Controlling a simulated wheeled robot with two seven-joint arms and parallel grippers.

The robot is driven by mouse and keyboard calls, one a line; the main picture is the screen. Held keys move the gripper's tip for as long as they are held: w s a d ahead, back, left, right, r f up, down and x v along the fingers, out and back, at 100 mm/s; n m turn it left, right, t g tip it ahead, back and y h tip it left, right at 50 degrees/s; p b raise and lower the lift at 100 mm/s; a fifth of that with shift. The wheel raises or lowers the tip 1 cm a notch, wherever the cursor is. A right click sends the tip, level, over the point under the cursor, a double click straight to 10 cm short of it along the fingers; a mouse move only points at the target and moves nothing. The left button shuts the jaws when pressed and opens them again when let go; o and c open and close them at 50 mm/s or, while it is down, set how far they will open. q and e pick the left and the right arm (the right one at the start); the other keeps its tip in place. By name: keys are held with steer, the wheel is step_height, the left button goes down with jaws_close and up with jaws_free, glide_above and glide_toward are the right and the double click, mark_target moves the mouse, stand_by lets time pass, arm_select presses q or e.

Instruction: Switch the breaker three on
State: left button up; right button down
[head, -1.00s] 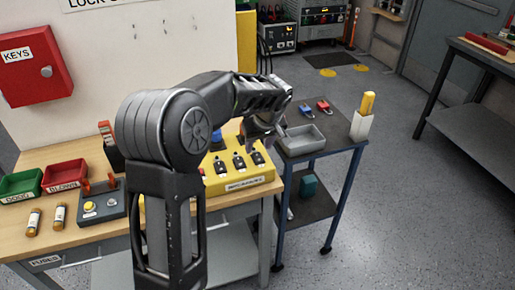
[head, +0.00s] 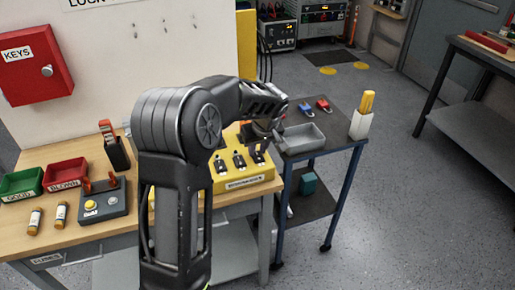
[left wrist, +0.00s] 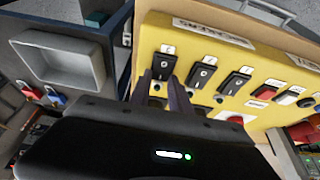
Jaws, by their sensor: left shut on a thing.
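The yellow breaker box (head: 235,187) stands on the wooden bench, with a row of black breakers on its face. In the head view, the left black breaker (head: 220,166) and the middle one (head: 239,161) are in plain sight. My left gripper (head: 262,143) is at the rightmost black breaker (head: 258,157), which is the leftmost in the left wrist view (left wrist: 163,63). The number labels are too small to read. My right gripper is out of view.
A grey tray (head: 300,139) and padlocks (head: 323,105) lie on the cart to the right. Green (head: 22,184) and red bins (head: 66,175), fuses (head: 60,215) and a grey button box (head: 103,203) stand left on the bench. Red and white parts (left wrist: 268,90) sit further along the box.

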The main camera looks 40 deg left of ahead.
arm_select(q)
jaws_close()
steer(key=h+p, duration=0.1)
steer(key=p, duration=0.1)
steer(key=g+h+p, duration=0.1)
steer(key=p, duration=0.2)
steer(key=shift+w+a+r, duration=0.2)
steer(key=shift+a, duration=0.2)
steer(key=shift+f+g, duration=0.25)
steer(key=shift+g, duration=0.05)
steer(key=shift+d+h, duration=0.1)
steer(key=shift+h, duration=0.2)
steer(key=o, duration=0.8)
jaws_free()
